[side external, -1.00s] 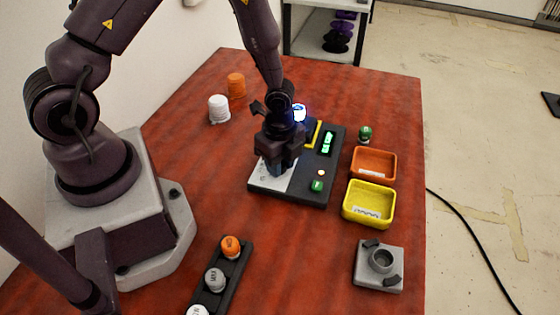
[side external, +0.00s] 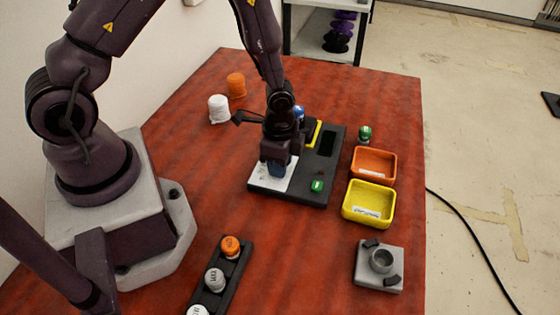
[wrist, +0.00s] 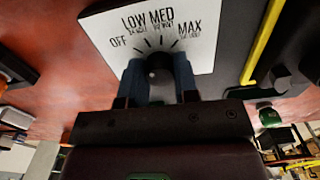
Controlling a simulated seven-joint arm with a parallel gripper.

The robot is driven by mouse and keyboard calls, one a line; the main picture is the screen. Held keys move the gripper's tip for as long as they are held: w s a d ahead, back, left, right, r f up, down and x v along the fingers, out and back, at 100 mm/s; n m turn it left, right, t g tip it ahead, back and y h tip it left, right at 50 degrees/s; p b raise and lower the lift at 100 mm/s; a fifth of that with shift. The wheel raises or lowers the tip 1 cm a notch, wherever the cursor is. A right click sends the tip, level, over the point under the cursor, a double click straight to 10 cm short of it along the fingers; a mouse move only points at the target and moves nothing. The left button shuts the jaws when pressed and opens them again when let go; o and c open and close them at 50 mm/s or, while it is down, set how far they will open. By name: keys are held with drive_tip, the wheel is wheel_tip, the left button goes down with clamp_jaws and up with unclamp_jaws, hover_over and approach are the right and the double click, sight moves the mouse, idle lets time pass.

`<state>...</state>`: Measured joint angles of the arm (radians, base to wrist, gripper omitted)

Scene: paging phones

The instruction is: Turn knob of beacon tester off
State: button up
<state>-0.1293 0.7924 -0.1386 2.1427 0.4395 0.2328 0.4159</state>
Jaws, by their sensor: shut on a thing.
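The beacon tester (side external: 327,168) is a dark box with a white dial plate (wrist: 206,45) marked OFF, LOW, MED and MAX. My gripper (side external: 277,168) is down over this plate. In the wrist view, its two blue-grey fingers (wrist: 158,80) are shut on the dark knob (wrist: 158,63), one finger on each side. The fingers hide much of the knob, and I cannot read its pointer clearly. The tester's display window (side external: 327,143) is dark. A blue beacon (side external: 299,113) at the tester's back is partly behind my wrist and shows no glow.
An orange tray (side external: 374,151) and a yellow tray (side external: 346,211) stand right of the tester, with a green-topped piece (side external: 365,133) behind. A grey fixture (side external: 365,280) and a rack (side external: 237,277) of capped pieces are in front. White (side external: 219,109) and orange (side external: 237,86) pieces stand behind.

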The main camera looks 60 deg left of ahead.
drive_tip(key=shift+n, duration=0.3)
drive_tip(key=o, duration=0.9)
drive_tip(key=shift+r, duration=0.1)
wheel_tip(320, 180, up, 13)
drive_tip(key=shift+f, duration=0.1)
